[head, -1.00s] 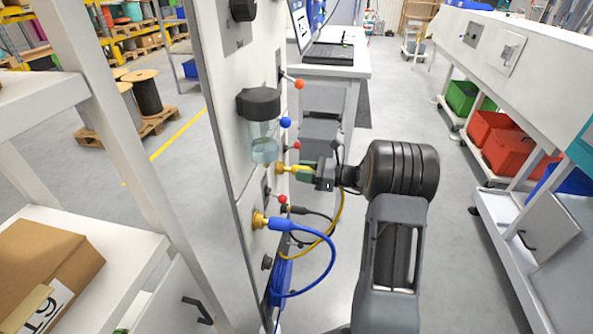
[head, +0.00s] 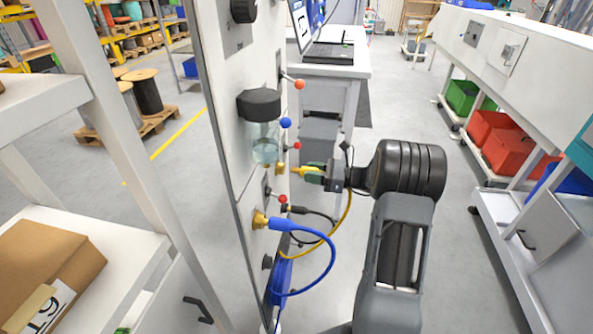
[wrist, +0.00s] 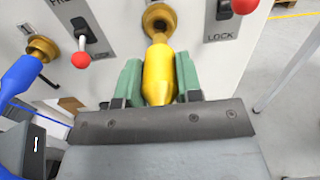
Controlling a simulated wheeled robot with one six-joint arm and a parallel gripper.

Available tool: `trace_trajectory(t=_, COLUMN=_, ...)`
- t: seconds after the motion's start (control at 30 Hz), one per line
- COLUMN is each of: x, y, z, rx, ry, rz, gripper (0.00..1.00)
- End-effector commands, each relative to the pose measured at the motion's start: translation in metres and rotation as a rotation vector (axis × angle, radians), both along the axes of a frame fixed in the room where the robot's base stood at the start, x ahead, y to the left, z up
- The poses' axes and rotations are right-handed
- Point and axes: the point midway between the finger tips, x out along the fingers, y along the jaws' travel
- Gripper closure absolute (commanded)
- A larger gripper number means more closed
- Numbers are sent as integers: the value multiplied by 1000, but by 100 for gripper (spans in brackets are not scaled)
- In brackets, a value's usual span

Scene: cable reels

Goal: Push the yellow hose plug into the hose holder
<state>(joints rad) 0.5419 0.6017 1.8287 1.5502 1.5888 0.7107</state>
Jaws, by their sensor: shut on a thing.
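The yellow hose plug (head: 303,169) is held between the green fingers of my gripper (head: 315,174). In the wrist view the plug (wrist: 159,74) lies along the middle, between the two fingertips (wrist: 158,80), its nose pointing at the panel. The brass hose holder (head: 280,168) sits on the white panel in line with the plug, and it also shows in the wrist view (wrist: 158,17). The plug's nose is right at the holder's mouth. I cannot tell whether its tip is inside. A yellow hose (head: 344,215) hangs from the plug's rear.
A blue hose plug (head: 281,224) sits in a lower brass socket (head: 260,219). Red-knobbed levers (wrist: 81,59) flank the holder on the panel. A clear bowl with a black cap (head: 262,125) is mounted just above. Open floor lies to the right.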

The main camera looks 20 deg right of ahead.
Motion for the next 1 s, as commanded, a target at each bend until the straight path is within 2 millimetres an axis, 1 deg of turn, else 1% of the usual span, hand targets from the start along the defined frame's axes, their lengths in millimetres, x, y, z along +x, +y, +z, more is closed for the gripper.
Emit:
trace_trajectory(t=0.2, x=-2, y=-4, z=0, rx=0, ry=0, rz=1, gripper=100)
trace_trajectory(t=0.6, x=-4, y=-6, z=0, rx=0, ry=0, rz=0, gripper=100)
trace_trajectory(t=1.0, x=-19, y=-34, z=1, rx=1, ry=0, rz=-1, gripper=100)
